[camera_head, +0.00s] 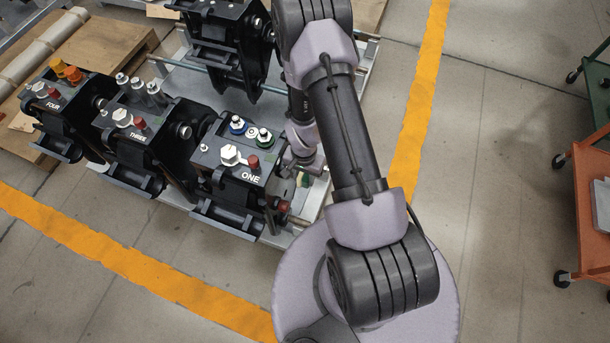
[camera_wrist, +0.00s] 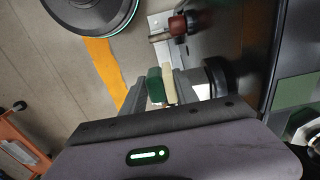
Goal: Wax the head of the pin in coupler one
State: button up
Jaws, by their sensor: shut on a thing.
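Coupler one (camera_head: 245,178) is a black block marked ONE, with a hex bolt, a red knob and ringed fittings on top. A dark red pin head (camera_head: 284,206) sticks out at its lower right side; it also shows near the top of the wrist view (camera_wrist: 178,26), beside a small metal rod. My gripper (camera_head: 302,170) is beside coupler one's right side, partly hidden by my arm. In the wrist view my gripper (camera_wrist: 163,86) is shut on a small green and cream block (camera_wrist: 155,85). The block is apart from the pin head in that view.
Couplers three (camera_head: 140,125) and four (camera_head: 62,100) stand left of coupler one on a grey metal pallet (camera_head: 310,207). Another black coupler (camera_head: 225,45) stands behind. An orange cart (camera_head: 592,190) is at the far right.

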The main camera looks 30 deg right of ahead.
jog(key=shift+w+d+r+p, duration=0.35)
jog(key=shift+d+p, duration=0.1)
jog(key=shift+p, duration=0.7)
jog(key=shift+w+d+p, duration=0.15)
jog(key=shift+d+p, duration=0.1)
jog(key=shift+p, duration=0.3)
jog(key=shift+w+d+f+p, duration=0.2)
jog(key=shift+w+f+p, duration=0.1)
jog(key=shift+f, duration=0.1)
jog(key=a+b, duration=0.1)
jog(key=b, duration=0.1)
jog(key=shift+s+f+b, duration=0.25)
jog(key=shift+s+b, duration=0.05)
jog(key=shift+s, duration=0.1)
jog(key=shift+s+a+r+b, duration=0.1)
jog(key=shift+s+a+b, duration=0.2)
jog(key=shift+b, duration=0.3)
jog(key=shift+a+r, duration=0.1)
jog(key=shift+r, duration=0.1)
jog(key=shift+s, duration=0.15)
